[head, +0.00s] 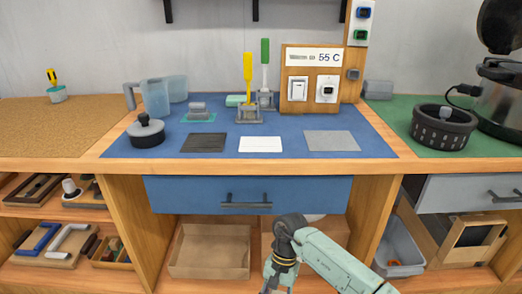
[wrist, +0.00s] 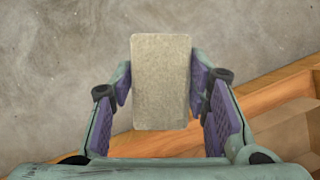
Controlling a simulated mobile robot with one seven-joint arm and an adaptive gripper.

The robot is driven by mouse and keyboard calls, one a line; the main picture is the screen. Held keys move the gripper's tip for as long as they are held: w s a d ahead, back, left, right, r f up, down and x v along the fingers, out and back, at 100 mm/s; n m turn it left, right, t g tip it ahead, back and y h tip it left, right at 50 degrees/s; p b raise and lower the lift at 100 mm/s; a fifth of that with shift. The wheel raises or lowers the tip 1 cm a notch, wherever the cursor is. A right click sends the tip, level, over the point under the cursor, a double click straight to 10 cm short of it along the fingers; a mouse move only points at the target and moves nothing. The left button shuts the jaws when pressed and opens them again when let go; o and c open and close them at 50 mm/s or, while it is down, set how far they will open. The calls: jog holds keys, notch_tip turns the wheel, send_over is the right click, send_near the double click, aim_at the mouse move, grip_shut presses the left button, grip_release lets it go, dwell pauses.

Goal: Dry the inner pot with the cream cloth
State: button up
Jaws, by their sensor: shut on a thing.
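My gripper (wrist: 160,84) is shut on a pale beige-grey rectangular piece, which looks like the folded cream cloth (wrist: 161,60). The purple finger pads press its two long sides, and a grey floor shows behind it. In the head view my arm is low in front of the bench and the fingertips are cut off by the bottom edge. A dark round pot with light marks (head: 442,130) stands on the green mat at the right, apart from my gripper. It may be the inner pot; I cannot be sure.
The blue mat (head: 290,174) holds a jug, brushes, a small lidded pot (head: 147,133) and flat plates. A blue drawer (head: 248,192) is closed. Shelves with trays and a grey bin (head: 400,243) lie below.

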jog(key=w+a+f+n+h, duration=0.1)
jog(key=a+f+n, duration=0.1)
jog(key=f, duration=0.5)
jog(key=w+a+f+n, duration=0.1)
jog(key=w+f+n, duration=0.1)
jog(key=f, duration=0.6)
jog(key=shift+a+n+h, duration=0.3)
jog(key=shift+a+h, duration=0.05)
jog(key=shift+h, duration=0.05)
